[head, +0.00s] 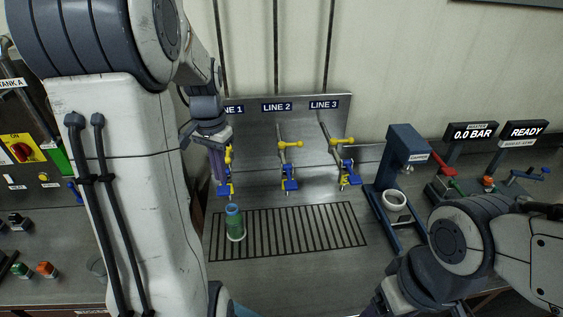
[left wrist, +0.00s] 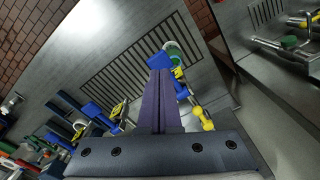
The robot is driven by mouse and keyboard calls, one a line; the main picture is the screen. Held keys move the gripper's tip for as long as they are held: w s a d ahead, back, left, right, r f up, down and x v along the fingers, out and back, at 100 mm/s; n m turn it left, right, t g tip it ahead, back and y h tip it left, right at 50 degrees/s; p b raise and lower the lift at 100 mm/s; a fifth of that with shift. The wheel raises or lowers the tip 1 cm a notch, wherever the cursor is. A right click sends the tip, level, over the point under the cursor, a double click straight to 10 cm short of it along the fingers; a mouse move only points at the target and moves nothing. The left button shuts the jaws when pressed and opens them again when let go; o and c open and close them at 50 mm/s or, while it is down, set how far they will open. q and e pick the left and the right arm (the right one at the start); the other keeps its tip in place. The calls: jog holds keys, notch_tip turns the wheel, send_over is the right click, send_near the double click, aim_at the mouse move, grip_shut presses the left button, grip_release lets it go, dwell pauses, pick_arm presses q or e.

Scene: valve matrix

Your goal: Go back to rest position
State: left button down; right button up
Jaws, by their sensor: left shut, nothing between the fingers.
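My left gripper (head: 219,188) is shut and empty, in front of the LINE 1 tap at the back panel. In the left wrist view its two purple fingers (left wrist: 160,78) are together with nothing between them. The yellow and blue tap under LINE 1 (head: 229,172) is partly hidden behind the gripper. The taps under LINE 2 (head: 289,170) and LINE 3 (head: 346,165) show clearly. My right arm comes in at the lower right, and its fingers do not show.
A dark blue press-like stand (head: 402,150) with a white ring is to the right. Displays reading 0.0 BAR (head: 472,133) and READY (head: 526,131) stand beyond it.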

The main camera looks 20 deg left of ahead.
pick_arm(q)
jog(key=shift+d, duration=0.1)
jog(key=s+d+f+m+b, duration=0.1)
jog(key=d+f+m+b, duration=0.15)
jog(key=d, duration=0.75)
jog(key=s+d+f+m+b, duration=0.1)
jog(key=s+d+f+b, duration=0.15)
jog(key=d, duration=0.75)
jog(key=s+d+f+m+h+b, duration=0.1)
jog(key=s+d+f+m+b, duration=0.3)
jog(key=s+d, duration=0.6)
jog(key=s+f+b, duration=0.1)
jog(key=s+f, duration=0.1)
jog(key=shift+s+d, duration=0.35)
jog(key=shift+s, duration=0.05)
jog(key=shift+a, duration=0.1)
